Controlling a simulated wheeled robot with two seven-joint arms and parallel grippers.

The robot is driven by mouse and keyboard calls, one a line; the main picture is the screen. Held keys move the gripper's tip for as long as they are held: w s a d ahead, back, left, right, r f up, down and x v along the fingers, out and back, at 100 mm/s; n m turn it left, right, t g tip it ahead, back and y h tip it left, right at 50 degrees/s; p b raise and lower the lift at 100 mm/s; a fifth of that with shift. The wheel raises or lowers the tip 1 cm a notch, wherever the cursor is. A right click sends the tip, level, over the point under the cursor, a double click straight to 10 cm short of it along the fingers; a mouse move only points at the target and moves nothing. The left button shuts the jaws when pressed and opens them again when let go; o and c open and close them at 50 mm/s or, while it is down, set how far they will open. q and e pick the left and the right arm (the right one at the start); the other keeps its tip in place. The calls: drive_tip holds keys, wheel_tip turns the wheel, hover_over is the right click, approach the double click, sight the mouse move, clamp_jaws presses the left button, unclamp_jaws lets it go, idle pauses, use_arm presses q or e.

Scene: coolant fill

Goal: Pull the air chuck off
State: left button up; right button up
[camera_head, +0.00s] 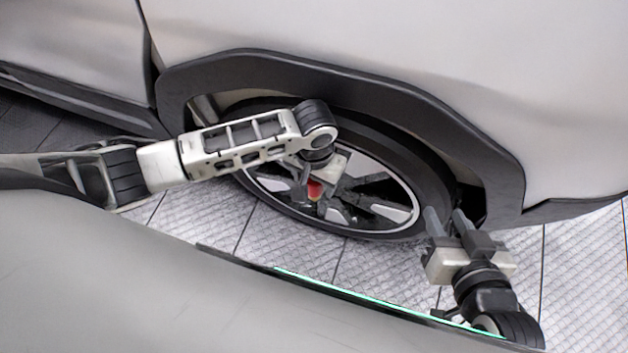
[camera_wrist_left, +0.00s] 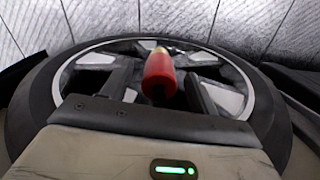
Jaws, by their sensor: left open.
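The air chuck is a red cylinder (camera_wrist_left: 160,76) with a brass-coloured end, in the middle of the left wrist view, in front of the wheel (camera_wrist_left: 250,85). In the head view only a small red part of it (camera_head: 315,189) shows below my left wrist. My left gripper (camera_head: 312,186) is open at the wheel face. In the left wrist view its dark fingers (camera_wrist_left: 158,92) stand on either side of the chuck with gaps visible. The chuck's join with the wheel is not clear. My right gripper (camera_head: 447,216) is open and empty, right of the tyre.
The silver car body (camera_head: 400,40) with its black wheel arch (camera_head: 380,90) overhangs the tyre (camera_head: 432,180). The tiled floor (camera_head: 290,245) is bare below the wheel and at the right.

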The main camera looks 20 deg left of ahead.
use_arm(q)
drive_tip(key=shift+f, duration=0.3)
drive_tip(key=c, duration=1.1)
drive_tip(key=shift+o, duration=1)
drive_tip(key=shift+r+p, duration=0.3)
drive_tip(key=shift+p, duration=0.15)
